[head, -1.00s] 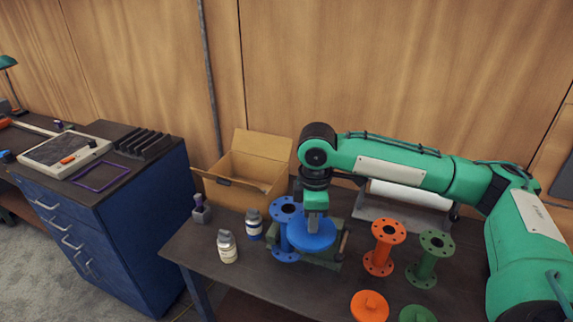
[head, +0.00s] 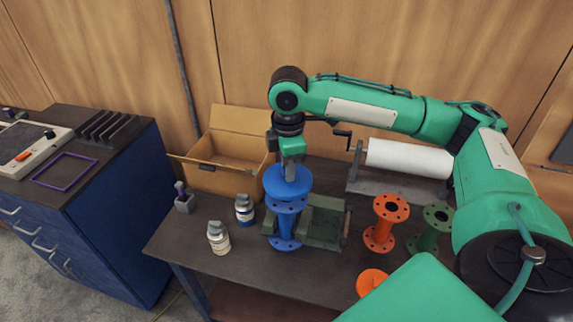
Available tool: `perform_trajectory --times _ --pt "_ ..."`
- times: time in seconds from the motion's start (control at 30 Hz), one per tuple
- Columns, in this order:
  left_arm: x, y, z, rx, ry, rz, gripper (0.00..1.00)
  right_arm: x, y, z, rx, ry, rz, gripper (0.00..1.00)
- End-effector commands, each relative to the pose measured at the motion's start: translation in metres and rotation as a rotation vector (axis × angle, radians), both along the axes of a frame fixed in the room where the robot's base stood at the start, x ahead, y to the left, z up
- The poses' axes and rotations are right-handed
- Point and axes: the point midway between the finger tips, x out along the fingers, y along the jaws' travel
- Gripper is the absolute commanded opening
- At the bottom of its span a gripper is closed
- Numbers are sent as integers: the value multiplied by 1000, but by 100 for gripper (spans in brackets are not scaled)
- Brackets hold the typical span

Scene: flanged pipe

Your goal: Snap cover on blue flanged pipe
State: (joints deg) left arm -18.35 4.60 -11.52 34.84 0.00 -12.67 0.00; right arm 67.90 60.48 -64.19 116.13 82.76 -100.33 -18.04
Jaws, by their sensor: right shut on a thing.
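The blue flanged pipe (head: 285,226) stands upright on the table, at the left end of a dark green block fixture. The blue cover (head: 288,182), a round disc, is held by my right gripper (head: 290,172), which is shut on it from above. The cover is over the pipe's top flange (head: 288,206), roughly lined up with it in this view. I cannot tell whether cover and flange touch. My left gripper is not in view.
The green fixture (head: 322,226) stands right of the pipe. Orange (head: 380,232) and green (head: 427,238) flanged pipes and an orange cover (head: 371,281) are further right. A cardboard box (head: 222,165) and a paper roll (head: 408,158) are behind.

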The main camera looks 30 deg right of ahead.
Motion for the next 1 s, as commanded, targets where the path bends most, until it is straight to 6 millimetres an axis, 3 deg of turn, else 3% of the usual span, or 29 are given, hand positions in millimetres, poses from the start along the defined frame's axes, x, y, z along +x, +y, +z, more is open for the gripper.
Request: perform_trajectory --times 0.1,0.2,0.37,0.4,0.73,1.0 --pt "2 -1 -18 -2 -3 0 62 0 0 -14 0 -1 0 3" --pt "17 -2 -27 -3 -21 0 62 0 0 -21 1 -1 0 3" --pt "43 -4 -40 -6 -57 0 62 0 0 -32 0 -1 0 3" --pt "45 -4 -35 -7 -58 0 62 0 0 -33 1 2 0 3" --pt "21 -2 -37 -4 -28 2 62 1 0 -49 1 0 0 3" --pt "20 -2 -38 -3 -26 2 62 1 0 -50 1 0 0 3"
